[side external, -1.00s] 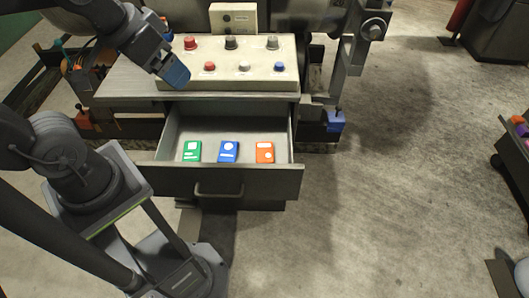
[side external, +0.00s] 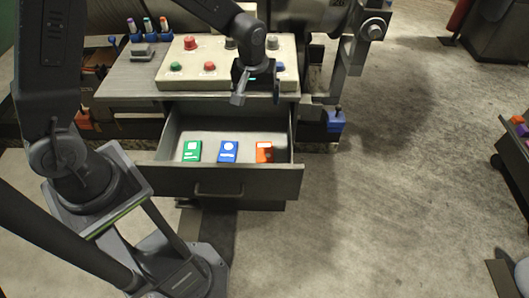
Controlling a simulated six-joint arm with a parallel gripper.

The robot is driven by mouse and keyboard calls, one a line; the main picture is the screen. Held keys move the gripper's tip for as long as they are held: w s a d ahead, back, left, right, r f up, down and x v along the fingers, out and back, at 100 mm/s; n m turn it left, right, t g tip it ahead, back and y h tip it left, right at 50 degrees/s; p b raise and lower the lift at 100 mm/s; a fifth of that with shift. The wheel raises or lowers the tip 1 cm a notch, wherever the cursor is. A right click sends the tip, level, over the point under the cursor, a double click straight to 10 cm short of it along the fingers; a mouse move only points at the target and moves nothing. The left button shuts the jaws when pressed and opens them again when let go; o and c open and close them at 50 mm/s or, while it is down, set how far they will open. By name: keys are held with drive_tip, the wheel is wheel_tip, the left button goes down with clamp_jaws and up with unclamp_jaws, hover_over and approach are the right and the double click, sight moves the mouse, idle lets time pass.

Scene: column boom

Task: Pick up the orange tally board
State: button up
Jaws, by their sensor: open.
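The orange tally board (side external: 264,153) lies in the open drawer (side external: 228,182), at the right end of a row. It has white markings on its face, and a shadow covers part of it. To its left lie a blue board (side external: 228,152) and a green board (side external: 192,151). My gripper (side external: 257,100) is open and empty. In the picture it shows above the drawer's back right part, in front of the button panel, with its fingers spread. It is apart from the orange board.
The button panel (side external: 175,80) with coloured knobs stands on the bench behind the drawer. Several markers (side external: 148,27) and a grey block (side external: 143,49) sit at the bench's left. The drawer walls surround the boards. The floor at right (side external: 400,170) is clear.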

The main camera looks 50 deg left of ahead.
drive_tip(key=n+g, duration=0.1)
drive_tip(key=n, duration=0.1)
hover_over(264, 151)
wheel_tip(264, 151, down, 9)
wheel_tip(264, 151, down, 13)
drive_tip(key=shift+f, duration=0.2)
drive_tip(key=shift+c, duration=0.4)
drive_tip(key=c, duration=0.9)
